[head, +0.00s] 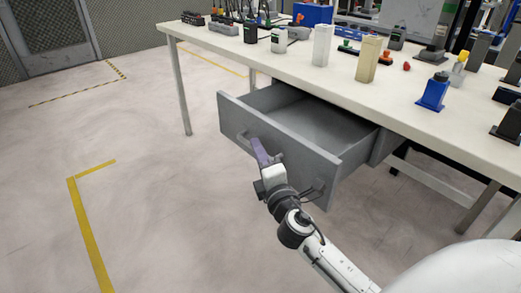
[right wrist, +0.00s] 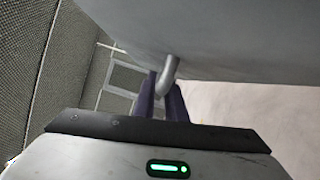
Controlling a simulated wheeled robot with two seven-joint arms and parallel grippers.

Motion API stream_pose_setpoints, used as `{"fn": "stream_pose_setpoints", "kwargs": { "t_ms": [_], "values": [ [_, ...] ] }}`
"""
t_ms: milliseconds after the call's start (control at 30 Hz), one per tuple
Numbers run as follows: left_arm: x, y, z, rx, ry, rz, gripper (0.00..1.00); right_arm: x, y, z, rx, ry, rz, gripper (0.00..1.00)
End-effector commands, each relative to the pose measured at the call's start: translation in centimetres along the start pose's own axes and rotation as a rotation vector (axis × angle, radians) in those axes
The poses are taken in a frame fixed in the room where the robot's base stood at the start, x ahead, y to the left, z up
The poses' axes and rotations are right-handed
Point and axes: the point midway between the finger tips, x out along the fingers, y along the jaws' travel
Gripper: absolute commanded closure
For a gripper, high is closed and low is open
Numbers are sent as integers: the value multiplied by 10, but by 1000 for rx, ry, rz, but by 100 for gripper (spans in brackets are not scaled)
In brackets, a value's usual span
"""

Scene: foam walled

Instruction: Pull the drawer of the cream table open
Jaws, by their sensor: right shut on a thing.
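The cream table (head: 290,62) stands across the upper right of the head view. Its grey drawer (head: 315,172) hangs under the tabletop and is pulled well out, with its empty-looking inside showing. My right gripper (head: 260,150) is at the drawer's front, shut on the drawer handle. In the right wrist view the grey curved handle (right wrist: 170,72) passes between the purple fingers (right wrist: 160,100), and the drawer front (right wrist: 220,35) fills the top. In the head view the gripper hides part of the handle. My left gripper is not in view.
A table leg (head: 181,95) stands left of the drawer. The floor (head: 150,190) in front and to the left is clear, with yellow tape lines.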

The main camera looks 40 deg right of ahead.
Motion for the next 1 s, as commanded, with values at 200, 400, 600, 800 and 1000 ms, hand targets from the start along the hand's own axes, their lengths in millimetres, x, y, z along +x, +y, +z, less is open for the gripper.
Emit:
{"fn": "stream_pose_setpoints", "kwargs": {
  "t_ms": [200,400,600,800,1000],
  "values": [
    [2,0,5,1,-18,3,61,-9,3,-20,1,-2,-2,100],
    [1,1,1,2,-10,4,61,-9,3,-20,0,-2,-2,88],
    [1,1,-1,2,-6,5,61,-8,4,-20,1,-2,-2,71],
    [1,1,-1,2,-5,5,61,-9,4,-20,1,-1,-2,71],
    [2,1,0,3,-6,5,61,-31,2,-20,3,-1,-4,71]
  ]
}}
